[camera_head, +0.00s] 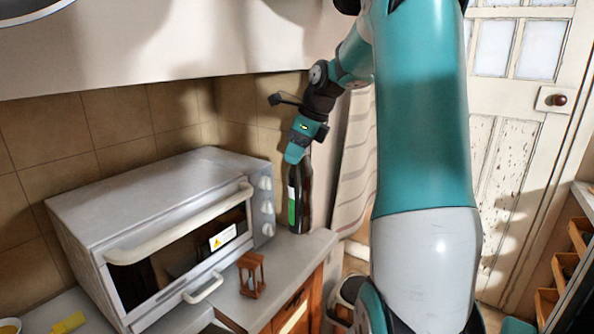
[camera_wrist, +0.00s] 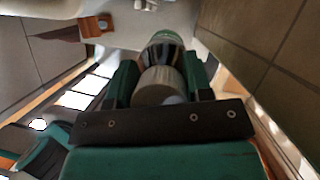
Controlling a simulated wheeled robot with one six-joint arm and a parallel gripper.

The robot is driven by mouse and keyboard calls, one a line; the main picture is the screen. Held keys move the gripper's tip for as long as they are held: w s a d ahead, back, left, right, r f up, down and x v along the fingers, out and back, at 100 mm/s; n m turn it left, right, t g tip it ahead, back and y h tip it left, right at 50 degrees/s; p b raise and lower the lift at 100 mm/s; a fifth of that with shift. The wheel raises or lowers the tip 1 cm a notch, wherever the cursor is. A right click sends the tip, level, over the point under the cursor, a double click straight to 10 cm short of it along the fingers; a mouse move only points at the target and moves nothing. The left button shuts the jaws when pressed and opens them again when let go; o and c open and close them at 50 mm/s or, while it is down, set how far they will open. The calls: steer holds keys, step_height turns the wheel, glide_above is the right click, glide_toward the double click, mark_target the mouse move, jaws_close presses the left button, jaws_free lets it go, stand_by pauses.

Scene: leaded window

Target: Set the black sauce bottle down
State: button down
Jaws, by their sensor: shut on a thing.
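The black sauce bottle (camera_head: 306,198) is dark with a green and white label and stands upright at the far right end of the counter, beside the toaster oven. Its base is at the counter top; I cannot tell whether it rests there or hangs just above. My gripper (camera_head: 297,152) reaches down from above and is shut on the bottle's upper part. In the wrist view, the bottle (camera_wrist: 163,82) sits between the two green fingers of my gripper (camera_wrist: 160,85), its top towards the camera.
The grey toaster oven (camera_head: 160,215) stands close left of the bottle. A small wooden hourglass-like frame (camera_head: 251,275) stands on the counter (camera_head: 285,258) in front. The counter's right edge is near the bottle. A striped curtain (camera_head: 352,180) hangs behind to the right.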

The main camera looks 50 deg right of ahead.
steer(key=shift+w+d, duration=0.7)
steer(key=shift+d, duration=0.15)
steer(key=shift+w+f+p, duration=0.1)
steer(key=shift+f+p, duration=0.4)
steer(key=shift+f, duration=2.95)
steer(key=c, duration=0.5)
jaws_free()
steer(key=shift+f, duration=0.2)
steer(key=shift+r, duration=0.15)
steer(key=v, duration=1.2)
steer(key=shift+d, duration=0.15)
